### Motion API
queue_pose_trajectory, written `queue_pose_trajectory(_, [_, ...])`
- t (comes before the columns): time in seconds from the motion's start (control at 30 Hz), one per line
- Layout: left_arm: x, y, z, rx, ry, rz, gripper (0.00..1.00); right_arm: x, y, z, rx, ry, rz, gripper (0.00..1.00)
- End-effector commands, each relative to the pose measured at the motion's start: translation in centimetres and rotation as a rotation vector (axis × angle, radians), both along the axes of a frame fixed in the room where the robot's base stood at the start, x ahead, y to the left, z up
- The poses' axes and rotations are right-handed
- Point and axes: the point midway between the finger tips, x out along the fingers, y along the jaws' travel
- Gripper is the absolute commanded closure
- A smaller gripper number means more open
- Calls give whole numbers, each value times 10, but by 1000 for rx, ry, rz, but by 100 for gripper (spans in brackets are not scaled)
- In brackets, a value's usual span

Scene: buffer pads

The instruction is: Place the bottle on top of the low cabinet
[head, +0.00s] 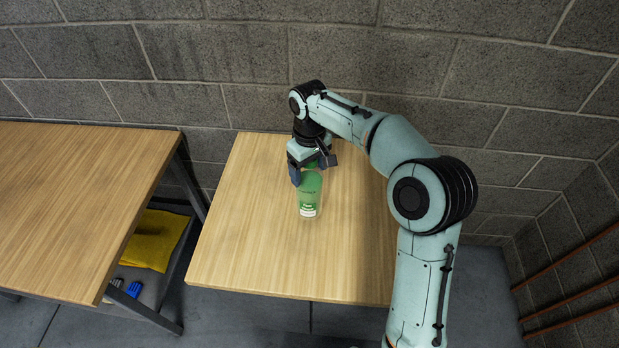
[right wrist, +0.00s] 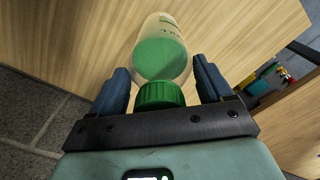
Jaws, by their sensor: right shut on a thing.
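A green bottle (head: 310,194) with a white label patch shows in the head view over the middle wooden top (head: 250,240). My right gripper (head: 309,171) is above it and shut on it. In the right wrist view the bottle (right wrist: 162,48) lies between the two blue fingers, its green cap close to the palm. I cannot tell whether its base touches the wood. The wooden top may be that of the low cabinet; its front is not visible from above. My left gripper is not in view.
Another wooden-topped table (head: 70,210) stands at the left, with a gap between. A yellow cloth (head: 155,240) and blue items (head: 133,289) lie on its lower shelf. A grey block wall (head: 250,55) is behind. The middle top has free room around the bottle.

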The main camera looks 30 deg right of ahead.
Motion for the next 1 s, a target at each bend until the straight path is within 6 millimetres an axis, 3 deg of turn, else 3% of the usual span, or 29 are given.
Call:
queue_pose_trajectory(0.23, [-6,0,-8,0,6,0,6,-1,0,-34,0,2,0,100])
queue_pose_trajectory(0.63, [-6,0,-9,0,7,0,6,0,0,-38,0,-1,0,100])
queue_pose_trajectory(0.67, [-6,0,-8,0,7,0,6,0,0,-39,0,2,0,11])
queue_pose_trajectory(0.7, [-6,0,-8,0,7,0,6,0,0,-38,0,2,0,0])
queue_pose_trajectory(1.0, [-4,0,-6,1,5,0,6,0,0,-33,0,1,0,0])
